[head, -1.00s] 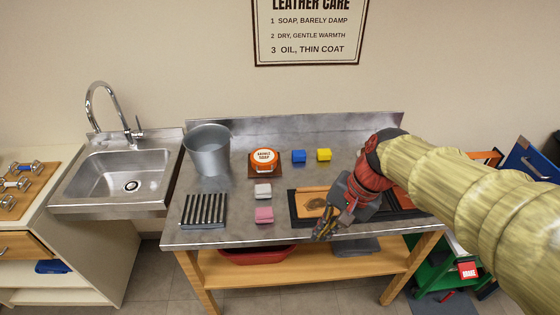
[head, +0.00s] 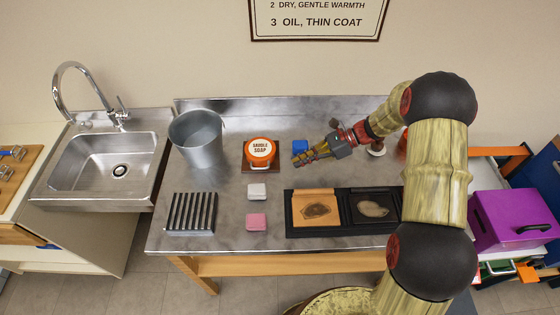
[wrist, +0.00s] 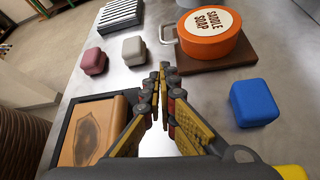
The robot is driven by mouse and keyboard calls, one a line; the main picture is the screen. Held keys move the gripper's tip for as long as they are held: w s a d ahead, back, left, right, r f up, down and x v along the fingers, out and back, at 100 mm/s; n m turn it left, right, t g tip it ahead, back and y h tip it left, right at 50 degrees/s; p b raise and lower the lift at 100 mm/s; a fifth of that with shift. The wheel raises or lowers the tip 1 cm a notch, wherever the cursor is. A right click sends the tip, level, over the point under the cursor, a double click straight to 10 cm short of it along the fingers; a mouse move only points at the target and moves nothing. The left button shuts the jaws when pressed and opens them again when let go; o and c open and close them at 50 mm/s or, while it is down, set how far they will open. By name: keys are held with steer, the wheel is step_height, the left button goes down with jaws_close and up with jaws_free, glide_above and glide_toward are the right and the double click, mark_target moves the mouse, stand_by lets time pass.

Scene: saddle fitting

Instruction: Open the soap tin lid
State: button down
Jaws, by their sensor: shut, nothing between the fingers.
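The soap tin (head: 260,152) is a round orange tin with a white "Saddle Soap" label on its lid. It sits on a brown wooden base on the steel bench, and its lid is down. In the wrist view the tin (wrist: 207,32) is ahead and to the right, with a metal loop at its left side. My gripper (head: 296,161) is shut and empty, to the right of the tin and apart from it. Its fingertips (wrist: 160,70) show together in the wrist view, just short of the base's left corner.
A blue block (wrist: 253,102) lies close right of my gripper. White (head: 257,191) and pink (head: 256,221) blocks lie in front of the tin. A metal bucket (head: 197,138) and striped rack (head: 192,212) stand left. A black tray (head: 340,226) with leather pieces is at front.

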mark_target(275, 179)
steer(key=b+x, duration=0.2)
steer(key=x, duration=0.8)
steer(key=shift+r, duration=0.1)
